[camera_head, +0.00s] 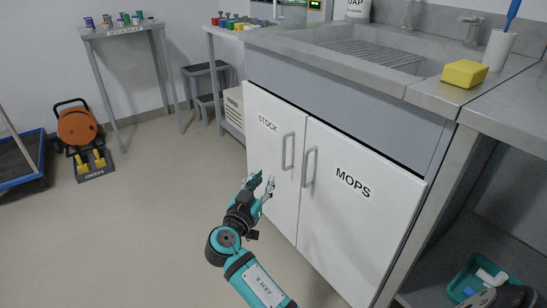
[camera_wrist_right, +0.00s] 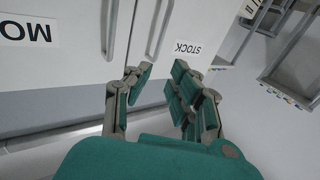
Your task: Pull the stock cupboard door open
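The stock cupboard door (camera_head: 270,150) is white, labelled STOCK, and looks closed. Its grey vertical bar handle (camera_head: 288,152) is on the door's right side. The door labelled MOPS (camera_head: 350,200), with its own bar handle (camera_head: 309,167), is beside it and looks closed. My right gripper (camera_head: 263,182) is open and empty, in front of the stock door, below and left of its handle. In the right wrist view the gripper's fingers (camera_wrist_right: 160,92) are spread, and the stock handle (camera_wrist_right: 158,28) shows beyond them, apart from them. My left gripper is not in view.
A steel sink counter (camera_head: 380,60) with a yellow sponge (camera_head: 464,73) stands above the cupboards. A small side table (camera_head: 125,30), a step stool (camera_head: 205,85) and an orange reel (camera_head: 77,126) stand at the back left. The floor left of the doors is clear.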

